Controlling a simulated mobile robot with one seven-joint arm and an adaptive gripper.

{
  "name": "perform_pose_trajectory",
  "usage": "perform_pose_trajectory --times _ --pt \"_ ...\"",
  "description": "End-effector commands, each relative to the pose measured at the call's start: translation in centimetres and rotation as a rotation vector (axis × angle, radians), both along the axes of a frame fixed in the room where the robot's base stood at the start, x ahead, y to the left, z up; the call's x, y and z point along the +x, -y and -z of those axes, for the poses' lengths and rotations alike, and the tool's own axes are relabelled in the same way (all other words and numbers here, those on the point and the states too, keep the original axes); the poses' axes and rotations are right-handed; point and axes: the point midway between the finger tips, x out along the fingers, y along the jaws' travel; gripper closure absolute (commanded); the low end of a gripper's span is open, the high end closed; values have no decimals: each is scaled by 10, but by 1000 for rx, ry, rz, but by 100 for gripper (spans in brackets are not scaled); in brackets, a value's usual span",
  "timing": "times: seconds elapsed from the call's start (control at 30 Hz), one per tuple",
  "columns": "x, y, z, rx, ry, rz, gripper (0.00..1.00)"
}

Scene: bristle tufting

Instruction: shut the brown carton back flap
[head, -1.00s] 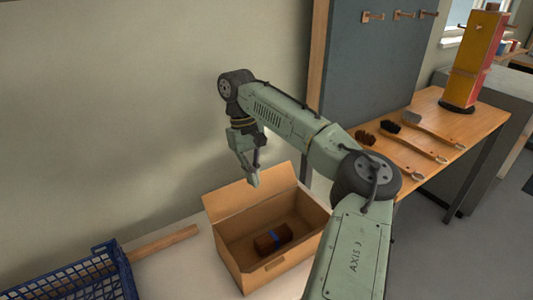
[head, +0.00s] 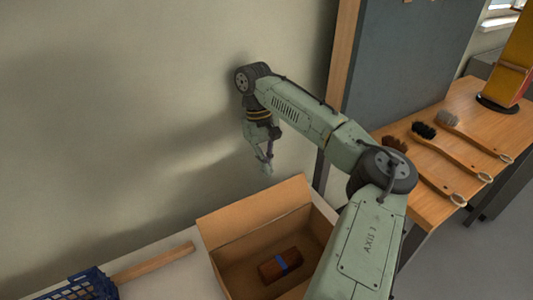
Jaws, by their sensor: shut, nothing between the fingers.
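The brown carton (head: 222,268) stands open on a pale table below my gripper. Its back flap (head: 254,209) stands up and leans back toward the wall. Inside lies a dark brown bundle with a blue band (head: 281,266). My gripper (head: 267,170) is shut and empty, pointing down above and behind the top right part of the back flap, apart from it. The carton's right side is partly hidden behind my arm.
A wooden strip (head: 153,262) and a blue crate (head: 75,287) lie left of the carton. The wall (head: 120,120) is close behind. At right, a wooden bench (head: 440,104) holds several brushes and a yellow and red stand (head: 514,65).

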Motion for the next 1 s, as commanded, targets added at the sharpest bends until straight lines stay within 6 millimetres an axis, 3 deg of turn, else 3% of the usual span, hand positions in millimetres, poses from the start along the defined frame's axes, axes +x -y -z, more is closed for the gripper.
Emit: perform_pose_trajectory --times 0.2,0.5,1.0 --pt "-11 8 42 -2 -1 -1 100" --pt "-35 24 23 -1 2 0 100" --pt "-37 25 22 2 4 2 100"
